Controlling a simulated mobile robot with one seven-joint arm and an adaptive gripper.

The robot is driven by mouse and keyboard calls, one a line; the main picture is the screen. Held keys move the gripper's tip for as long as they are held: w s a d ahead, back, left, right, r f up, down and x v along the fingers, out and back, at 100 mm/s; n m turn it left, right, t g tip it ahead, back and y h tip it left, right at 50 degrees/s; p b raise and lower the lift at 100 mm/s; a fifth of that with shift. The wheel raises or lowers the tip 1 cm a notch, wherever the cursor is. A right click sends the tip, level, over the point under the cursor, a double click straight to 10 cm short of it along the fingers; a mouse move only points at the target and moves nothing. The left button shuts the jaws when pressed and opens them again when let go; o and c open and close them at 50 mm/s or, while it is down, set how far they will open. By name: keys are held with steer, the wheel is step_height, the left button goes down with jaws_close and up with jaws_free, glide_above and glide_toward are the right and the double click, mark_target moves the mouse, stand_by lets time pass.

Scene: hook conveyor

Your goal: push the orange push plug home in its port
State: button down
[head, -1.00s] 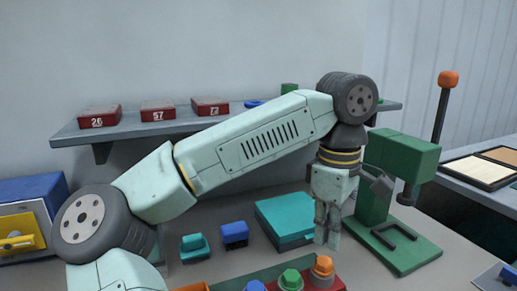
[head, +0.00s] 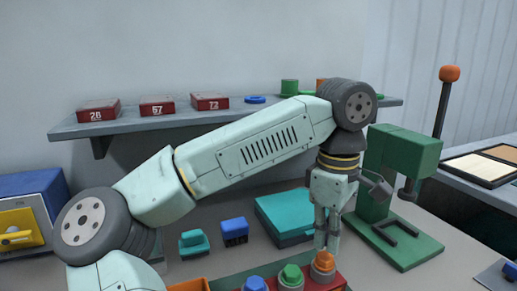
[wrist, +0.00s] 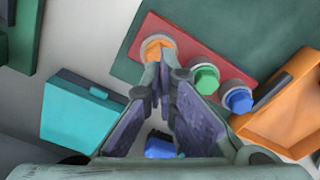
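The orange push plug (head: 323,266) stands at the right end of the red port block (head: 340,278), beside a green plug (head: 291,275) and a blue plug (head: 255,284). In the wrist view the orange plug (wrist: 158,43) sits inside a grey ring, partly covered by my fingertips. My gripper (head: 325,247) points down with its fingers close together and nothing between them. Its tips (wrist: 163,72) are at the orange plug's top; I cannot tell whether they touch it. How deep the plug sits is unclear.
A green press-like stand (head: 400,200) rises close to the right of my gripper. A teal box (head: 285,218) lies behind, with small teal (head: 194,243) and blue (head: 234,231) blocks to its left. An orange tray (wrist: 285,105) adjoins the port block.

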mark_target(325, 256)
steer(key=shift+f+b, duration=0.85)
steer(key=shift+f, duration=0.45)
stand_by(0.7)
step_height(325, 256, up, 7)
steer(key=p, duration=0.6)
steer(key=shift+r, duration=0.1)
stand_by(0.4)
